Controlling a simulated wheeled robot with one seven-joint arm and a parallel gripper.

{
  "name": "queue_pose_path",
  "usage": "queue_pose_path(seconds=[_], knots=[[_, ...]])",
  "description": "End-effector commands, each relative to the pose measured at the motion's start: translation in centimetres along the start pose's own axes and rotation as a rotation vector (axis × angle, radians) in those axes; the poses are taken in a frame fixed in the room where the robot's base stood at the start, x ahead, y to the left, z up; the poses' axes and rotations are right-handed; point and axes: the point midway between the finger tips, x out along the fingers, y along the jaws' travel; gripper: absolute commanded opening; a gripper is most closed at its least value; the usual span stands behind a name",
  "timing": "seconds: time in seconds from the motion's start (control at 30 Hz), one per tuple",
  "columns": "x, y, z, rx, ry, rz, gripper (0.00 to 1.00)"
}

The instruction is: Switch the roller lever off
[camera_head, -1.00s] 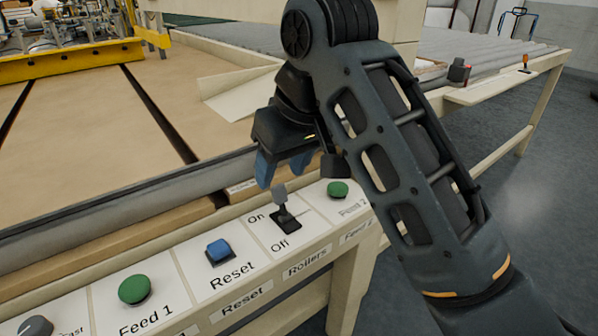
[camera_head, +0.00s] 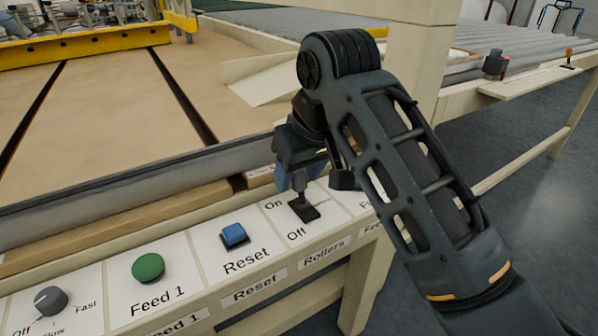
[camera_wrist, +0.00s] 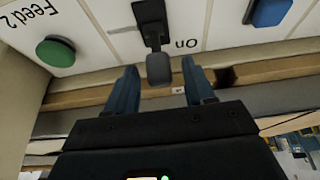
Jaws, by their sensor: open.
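The roller lever (camera_head: 302,207) is a grey-tipped toggle on a black base, on the white panel between the words On and Off, above the Rollers label. In the head view its tip is partly hidden by my gripper (camera_head: 298,180). In the wrist view the lever's grey tip (camera_wrist: 159,69) leans toward my gripper, on the On side. My gripper (camera_wrist: 160,88) is open, with one blue finger on each side of the tip. Gaps show between the tip and both fingers.
A blue Reset button (camera_head: 234,235), a green Feed 1 button (camera_head: 148,268) and a grey speed knob (camera_head: 51,301) lie left along the panel. The green Feed 2 button (camera_wrist: 55,52) shows in the wrist view. A beige post (camera_head: 415,55) stands behind my arm.

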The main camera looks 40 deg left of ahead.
Motion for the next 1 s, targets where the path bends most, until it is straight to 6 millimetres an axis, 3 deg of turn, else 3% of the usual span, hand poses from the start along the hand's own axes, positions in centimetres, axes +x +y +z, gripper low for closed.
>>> queue_pose_path(seconds=[0.1, 0.63, 1.0], knots=[[-0.01, -0.01, 0.0, 0.0, 0.0, 0.0, 0.51], [-0.03, -0.02, -0.01, 0.0, 0.0, 0.0, 0.01], [-0.24, -0.07, 0.37, 0.0, 0.057, -0.001, 0.0]])
